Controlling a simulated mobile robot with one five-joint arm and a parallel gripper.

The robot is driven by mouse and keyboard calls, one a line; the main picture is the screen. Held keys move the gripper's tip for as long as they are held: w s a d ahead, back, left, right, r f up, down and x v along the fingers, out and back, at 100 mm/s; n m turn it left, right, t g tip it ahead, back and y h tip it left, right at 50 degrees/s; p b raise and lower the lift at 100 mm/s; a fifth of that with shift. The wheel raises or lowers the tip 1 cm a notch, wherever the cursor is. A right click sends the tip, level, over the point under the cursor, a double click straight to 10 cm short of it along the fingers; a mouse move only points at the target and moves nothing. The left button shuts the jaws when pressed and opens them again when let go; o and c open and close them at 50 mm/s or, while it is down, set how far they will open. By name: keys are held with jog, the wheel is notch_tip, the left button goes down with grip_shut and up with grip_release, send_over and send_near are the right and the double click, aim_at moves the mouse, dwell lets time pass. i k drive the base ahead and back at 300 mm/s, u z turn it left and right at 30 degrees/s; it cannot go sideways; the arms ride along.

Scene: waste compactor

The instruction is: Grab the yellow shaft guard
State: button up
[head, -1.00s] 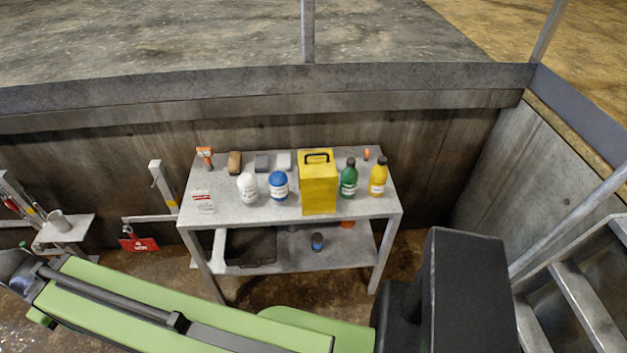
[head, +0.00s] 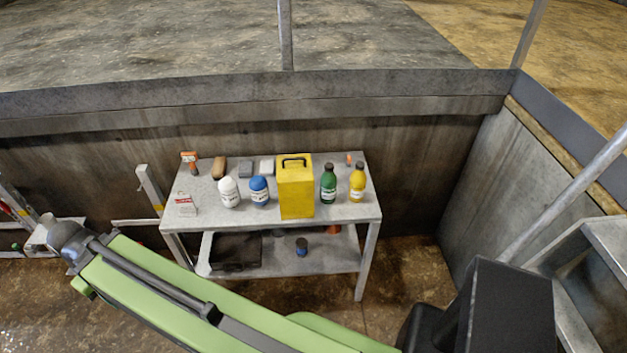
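The yellow shaft guard (head: 296,192) is a tall yellow box with a dark handle on top. My green arm reaches across the lower left of the head view, in front of and below the table. Its far end is at the left, well apart from the guard. My gripper's fingers cannot be made out in this view.
White (head: 229,192), blue (head: 259,191), green (head: 328,184) and yellow (head: 357,182) bottles stand close beside the guard. Small tools and blocks lie behind. A lower shelf (head: 330,257) holds a dark tray. A wall rises behind the table; stairs (head: 590,262) are at the right.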

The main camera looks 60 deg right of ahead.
aim_at(295, 174)
jog(key=z, duration=0.25)
jog(key=i, duration=1)
jog(key=z, duration=0.1)
